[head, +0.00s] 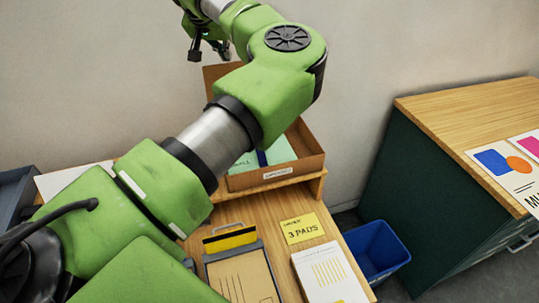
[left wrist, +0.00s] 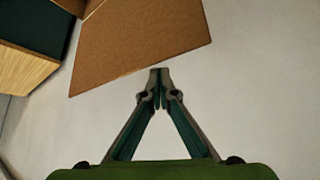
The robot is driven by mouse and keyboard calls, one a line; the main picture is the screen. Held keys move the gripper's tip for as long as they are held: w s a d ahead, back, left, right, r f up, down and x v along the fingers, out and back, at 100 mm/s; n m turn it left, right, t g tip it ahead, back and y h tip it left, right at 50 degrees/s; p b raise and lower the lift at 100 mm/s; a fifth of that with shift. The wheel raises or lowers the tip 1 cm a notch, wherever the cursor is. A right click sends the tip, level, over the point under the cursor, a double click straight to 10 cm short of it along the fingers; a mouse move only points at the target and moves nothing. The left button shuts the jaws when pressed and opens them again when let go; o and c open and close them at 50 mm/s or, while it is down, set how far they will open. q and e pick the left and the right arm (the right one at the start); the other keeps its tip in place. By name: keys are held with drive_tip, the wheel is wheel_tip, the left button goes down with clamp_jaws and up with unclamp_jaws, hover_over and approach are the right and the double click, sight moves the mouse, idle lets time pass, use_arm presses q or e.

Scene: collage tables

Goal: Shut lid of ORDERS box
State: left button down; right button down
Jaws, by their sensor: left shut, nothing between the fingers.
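A brown cardboard box (head: 276,177) stands on a raised wooden shelf, with a small label on its front that is too small to read surely. Its lid (head: 214,75) is open, standing up at the back and partly hidden by my left arm. Mint-green and blue items lie inside. My left gripper (head: 208,52) is at the top of the head view, above and behind the lid. In the left wrist view the shut, empty fingers (left wrist: 159,75) point at the lower edge of a brown cardboard panel (left wrist: 140,38), seemingly the lid; contact cannot be told.
On the desk below lie a clipboard (head: 242,275), a yellow note reading 3 PADS (head: 302,228) and a white pad (head: 328,275). A blue bin (head: 376,248) stands on the floor. A green cabinet (head: 420,185) is at right. A wall is behind the box.

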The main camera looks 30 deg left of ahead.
sight(228, 70)
use_arm(q)
drive_tip(key=shift+f+b, duration=1.6)
drive_tip(key=shift+f, duration=0.45)
drive_tip(key=shift+s+d, duration=0.1)
drive_tip(key=shift+s+d+b, duration=0.65)
drive_tip(key=shift+d+b, duration=0.15)
drive_tip(key=shift+d, duration=0.05)
drive_tip(key=s+d+b, duration=0.6)
drive_tip(key=d+b, duration=0.1)
drive_tip(key=b, duration=0.1)
drive_tip(key=shift+d+b, duration=0.3)
drive_tip(key=shift+b, duration=0.05)
drive_tip(key=shift+r, duration=0.15)
idle(0.4)
